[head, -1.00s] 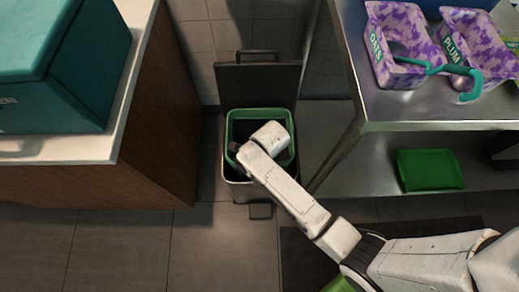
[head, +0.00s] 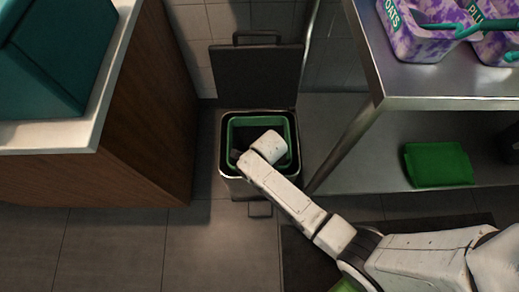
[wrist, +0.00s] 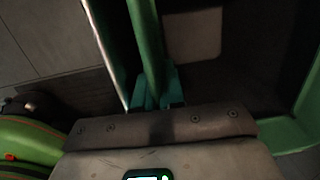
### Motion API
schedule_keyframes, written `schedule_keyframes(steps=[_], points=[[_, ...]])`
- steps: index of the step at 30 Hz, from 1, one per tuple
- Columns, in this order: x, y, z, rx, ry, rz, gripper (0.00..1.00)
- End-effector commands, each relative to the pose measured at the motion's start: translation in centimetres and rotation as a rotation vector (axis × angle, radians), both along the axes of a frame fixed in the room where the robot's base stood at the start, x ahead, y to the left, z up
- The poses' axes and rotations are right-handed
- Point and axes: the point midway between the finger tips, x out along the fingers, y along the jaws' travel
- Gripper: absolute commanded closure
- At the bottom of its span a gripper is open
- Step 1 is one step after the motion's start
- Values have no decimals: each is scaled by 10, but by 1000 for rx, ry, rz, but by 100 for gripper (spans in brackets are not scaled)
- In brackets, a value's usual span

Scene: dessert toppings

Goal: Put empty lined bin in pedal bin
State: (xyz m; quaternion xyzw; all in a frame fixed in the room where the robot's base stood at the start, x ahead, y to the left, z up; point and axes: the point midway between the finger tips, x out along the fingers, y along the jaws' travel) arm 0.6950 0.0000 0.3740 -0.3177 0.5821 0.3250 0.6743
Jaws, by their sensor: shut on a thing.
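The pedal bin (head: 236,188) stands on the floor by the wall with its dark lid (head: 255,75) open against the wall. The green bin (head: 260,118) is inside its mouth, upright, its rim close to level with the pedal bin's rim. Its interior looks dark, and I cannot make out a liner. My gripper (wrist: 158,90) is shut on one green wall (wrist: 148,40) of the bin in the wrist view. In the head view my wrist hides part of the bin, and the fingertips are hard to see.
A wooden counter (head: 150,140) with a teal box (head: 55,60) stands to the left. A steel table (head: 440,85) to the right holds purple-patterned tubs (head: 415,45). The pedal (head: 260,209) projects at the front.

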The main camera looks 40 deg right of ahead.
Motion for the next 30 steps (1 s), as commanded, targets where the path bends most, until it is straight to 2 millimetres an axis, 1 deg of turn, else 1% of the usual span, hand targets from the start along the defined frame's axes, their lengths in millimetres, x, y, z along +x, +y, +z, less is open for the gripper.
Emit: schedule_keyframes(steps=[1,3,5,11,15,16,19,26,30], points=[[0,0,-11,-1,0,0,100],[1,-1,-19,-1,-1,0,100],[1,0,-22,-1,-2,0,100],[1,0,-21,-1,-3,0,100],[1,0,-24,0,-2,0,100],[0,0,-25,0,0,0,90],[0,0,-24,0,0,0,81],[0,0,-23,0,0,0,81],[-1,0,-15,0,0,0,81]])
